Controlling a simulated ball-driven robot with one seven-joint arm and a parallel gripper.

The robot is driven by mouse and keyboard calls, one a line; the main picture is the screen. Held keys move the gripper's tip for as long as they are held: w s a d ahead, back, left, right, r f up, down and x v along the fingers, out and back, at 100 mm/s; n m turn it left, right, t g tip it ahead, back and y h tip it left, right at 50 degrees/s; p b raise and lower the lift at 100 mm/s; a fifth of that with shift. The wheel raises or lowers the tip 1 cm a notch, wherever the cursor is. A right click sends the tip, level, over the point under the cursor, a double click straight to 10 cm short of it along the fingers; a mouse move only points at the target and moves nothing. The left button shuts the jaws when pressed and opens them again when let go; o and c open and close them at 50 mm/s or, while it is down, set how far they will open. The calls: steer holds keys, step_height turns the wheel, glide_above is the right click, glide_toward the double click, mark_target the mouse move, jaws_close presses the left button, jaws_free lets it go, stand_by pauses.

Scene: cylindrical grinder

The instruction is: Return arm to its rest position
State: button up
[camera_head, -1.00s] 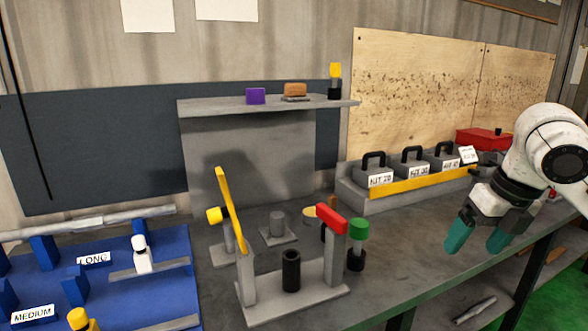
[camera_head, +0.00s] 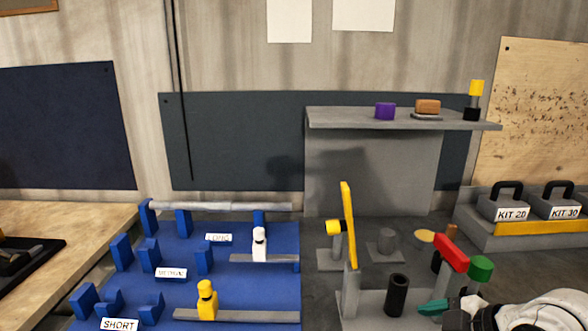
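My gripper (camera_head: 432,308) is at the bottom right of the head view, low over the front of the grey bench. One teal fingertip shows beside the black cylinder and below the green knob. The other finger is hidden or out of the picture, so I cannot tell how far apart they are. Part of my white arm fills the bottom right corner.
A fixture with a yellow bar (camera_head: 349,226), red block (camera_head: 451,252), green knob (camera_head: 480,268) and black cylinder (camera_head: 397,294) stands close to my gripper. A blue rack (camera_head: 240,292) lies left. A shelf (camera_head: 345,118) stands behind. Kit boxes (camera_head: 509,205) stand right.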

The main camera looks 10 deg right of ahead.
steer(key=s+a+f+m+g+h+p, duration=0.1)
steer(key=s+a+f+m+g, duration=0.1)
steer(key=s+a+f+m, duration=0.4)
steer(key=s+a+f+m+g, duration=0.2)
steer(key=s+f, duration=0.3)
steer(key=f, duration=0.3)
steer(key=s+d+f+m+g+h, duration=0.1)
steer(key=s+f+m, duration=0.1)
steer(key=s, duration=0.5)
steer(key=s+d+f+m+g+h+p, duration=0.1)
steer(key=s+d+f+m+g+h, duration=0.1)
steer(key=s+f, duration=0.2)
steer(key=s, duration=0.2)
steer(key=shift+s+m, duration=0.3)
steer(key=shift+s, duration=0.1)
